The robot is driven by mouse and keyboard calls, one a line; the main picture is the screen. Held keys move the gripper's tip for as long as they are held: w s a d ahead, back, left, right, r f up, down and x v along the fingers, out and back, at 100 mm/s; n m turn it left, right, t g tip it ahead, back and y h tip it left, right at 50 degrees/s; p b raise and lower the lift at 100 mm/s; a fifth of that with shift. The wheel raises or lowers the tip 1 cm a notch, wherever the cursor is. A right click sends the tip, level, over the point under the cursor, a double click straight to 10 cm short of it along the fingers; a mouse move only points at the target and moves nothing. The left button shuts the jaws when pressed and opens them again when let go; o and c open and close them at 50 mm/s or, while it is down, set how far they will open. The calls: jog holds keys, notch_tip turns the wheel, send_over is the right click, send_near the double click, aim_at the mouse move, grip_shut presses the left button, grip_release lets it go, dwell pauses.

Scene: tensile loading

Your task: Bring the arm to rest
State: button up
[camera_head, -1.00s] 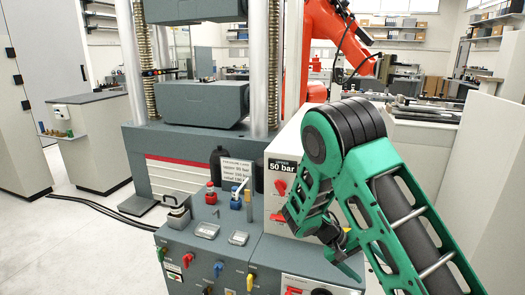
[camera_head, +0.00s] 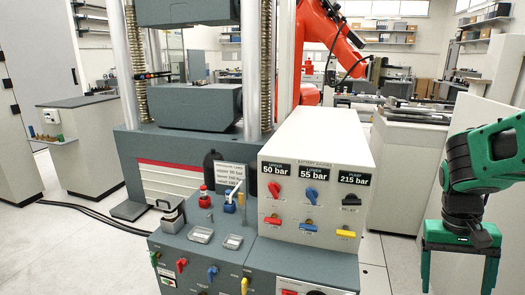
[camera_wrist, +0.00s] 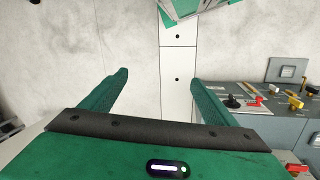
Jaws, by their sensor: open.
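My gripper (camera_head: 458,280) is at the lower right of the head view, a green bracket with two fingers pointing down. It hangs right of the control box, apart from it, over the pale floor. In the wrist view my gripper (camera_wrist: 158,82) shows its two green fingers spread wide with nothing between them. My green and black arm comes in from the right edge.
The control box (camera_head: 330,136) with pressure displays and coloured handles stands left of my gripper. The testing machine (camera_head: 196,151) stands behind the console (camera_head: 205,262). A red robot arm (camera_head: 325,35) is behind. A pale panel (camera_head: 497,125) is close at the right.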

jog(key=s+a+r+t+y, duration=0.1)
jog(key=s+a+r+y, duration=0.1)
jog(key=s, duration=0.8)
jog(key=shift+s+a+r+m+t, duration=0.15)
jog(key=shift+s+r+m+t, duration=0.15)
jog(key=shift+s+r+t, duration=0.1)
jog(key=shift+w+f, duration=0.25)
jog(key=shift+w, duration=0.35)
